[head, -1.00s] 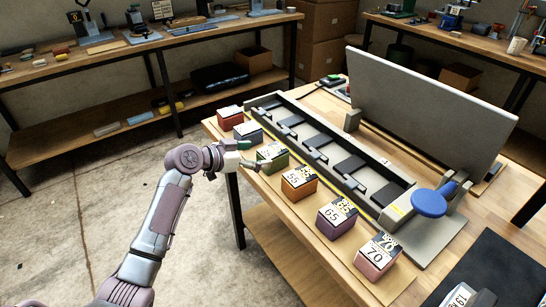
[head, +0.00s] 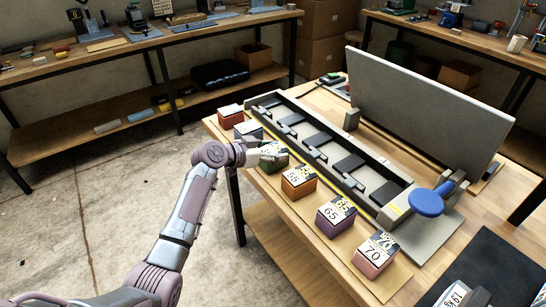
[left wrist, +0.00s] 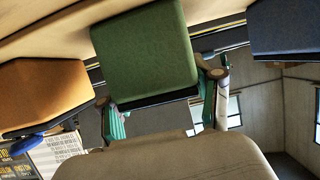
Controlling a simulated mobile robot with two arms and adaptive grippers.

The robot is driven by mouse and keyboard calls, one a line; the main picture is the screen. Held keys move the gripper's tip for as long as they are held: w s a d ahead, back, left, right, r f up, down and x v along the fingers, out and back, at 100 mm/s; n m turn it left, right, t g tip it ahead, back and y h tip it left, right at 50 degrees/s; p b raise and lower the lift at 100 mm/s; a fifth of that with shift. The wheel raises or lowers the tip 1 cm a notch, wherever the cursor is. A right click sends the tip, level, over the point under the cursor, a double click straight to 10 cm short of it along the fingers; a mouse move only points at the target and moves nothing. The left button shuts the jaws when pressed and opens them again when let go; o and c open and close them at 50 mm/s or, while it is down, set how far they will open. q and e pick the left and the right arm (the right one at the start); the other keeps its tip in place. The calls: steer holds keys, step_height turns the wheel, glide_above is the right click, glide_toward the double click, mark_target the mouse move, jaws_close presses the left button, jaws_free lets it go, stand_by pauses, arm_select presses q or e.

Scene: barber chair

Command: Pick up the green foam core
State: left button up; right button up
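The green foam core (head: 274,157) is a block with a pale label on top, in the row along the front of the wooden table. My left gripper (head: 258,149) is at its left side and partly covers it in the head view. In the left wrist view the green foam core (left wrist: 148,50) lies ahead, between the fingertips of my left gripper (left wrist: 157,88). The fingers are apart, one on either side of its near end. I cannot tell whether they touch it. My right gripper is not in view.
An orange block (head: 298,183) and a dark blue-grey block (head: 248,130) flank the green one closely. Red (head: 231,116), purple (head: 336,216) and pink (head: 375,257) blocks share the row. A long grey slotted fixture (head: 330,150) with a blue knob (head: 427,203) stands behind them.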

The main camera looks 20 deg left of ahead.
arm_select(q)
steer(key=c, duration=0.6)
